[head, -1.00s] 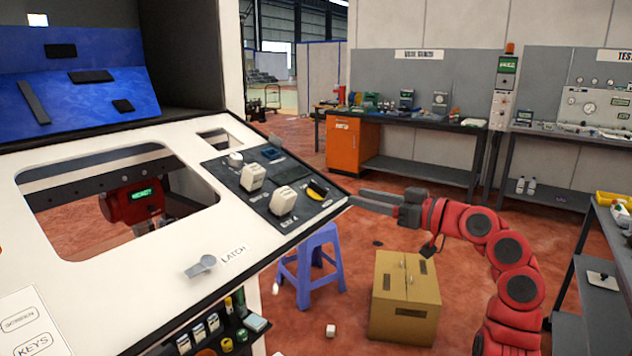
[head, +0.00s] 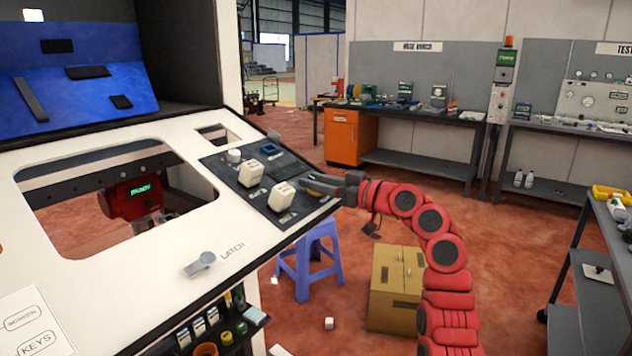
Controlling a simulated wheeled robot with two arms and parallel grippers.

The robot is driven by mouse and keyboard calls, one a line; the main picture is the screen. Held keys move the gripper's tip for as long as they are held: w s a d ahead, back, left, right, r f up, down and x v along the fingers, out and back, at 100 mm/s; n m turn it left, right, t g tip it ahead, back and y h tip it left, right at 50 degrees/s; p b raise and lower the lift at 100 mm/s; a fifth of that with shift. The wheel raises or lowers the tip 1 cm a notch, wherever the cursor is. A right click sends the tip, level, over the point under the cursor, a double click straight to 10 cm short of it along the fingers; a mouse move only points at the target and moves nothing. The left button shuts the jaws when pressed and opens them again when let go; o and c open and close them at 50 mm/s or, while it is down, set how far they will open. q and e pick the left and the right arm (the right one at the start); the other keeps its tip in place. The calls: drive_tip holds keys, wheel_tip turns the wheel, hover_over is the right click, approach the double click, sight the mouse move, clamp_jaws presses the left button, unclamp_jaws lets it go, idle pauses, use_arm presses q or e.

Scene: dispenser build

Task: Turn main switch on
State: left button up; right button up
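The sloped console has a dark switch panel (head: 230,175) at its right end. On it are two white block-shaped switches, one in the middle (head: 250,173) and one lower right (head: 282,196), and a small white round knob (head: 234,156). My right gripper (head: 308,183) reaches in from the right to the panel's right edge. Its dark fingers look slightly apart and lie over the spot of the yellow-and-black knob, which is now mostly hidden. I cannot tell whether they touch it. My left gripper is not in view.
A grey latch handle (head: 200,264) sits on the white console front (head: 130,275). A red unit with a green display (head: 140,192) shows through the console opening. A purple stool (head: 312,262) and a cardboard box (head: 396,290) stand on the floor below my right arm.

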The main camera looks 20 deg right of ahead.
clamp_jaws()
drive_tip(key=shift+a+r+m+t+h+p, duration=0.1)
drive_tip(key=shift+m+t+h+p, duration=0.4)
drive_tip(key=shift+m+h, duration=0.25)
drive_tip(key=shift+a+r+m+t+h+p, duration=0.1)
drive_tip(key=shift+m+t+h+p, duration=0.35)
drive_tip(key=shift+m+h, duration=0.25)
drive_tip(key=m+t+h+p, duration=0.1)
drive_tip(key=m+h+p, duration=0.2)
drive_tip(key=m+h, duration=0.1)
drive_tip(key=shift+d+r+m+h+p, duration=0.1)
drive_tip(key=shift+r+m+h+p, duration=0.05)
drive_tip(key=shift+m+h+p, duration=0.5)
drive_tip(key=shift+m+h, duration=0.1)
drive_tip(key=shift+h, duration=0.1)
drive_tip(key=shift+f+m+h+p, duration=0.15)
drive_tip(key=shift+m+h, duration=0.3)
drive_tip(key=shift+h, duration=0.1)
drive_tip(key=shift+f+m+h+p, duration=0.1)
drive_tip(key=shift+m+h+p, duration=0.05)
drive_tip(key=shift+m+h, duration=0.35)
drive_tip(key=shift+d+f+m+g+h, duration=0.1)
drive_tip(key=shift+m+g+h, duration=0.1)
drive_tip(key=shift+m+h, duration=0.5)
drive_tip(key=shift+d+m+g+h, duration=0.1)
drive_tip(key=shift+m+g+h, duration=0.05)
drive_tip(key=shift+m+h, duration=0.5)
drive_tip(key=shift+h, duration=0.4)
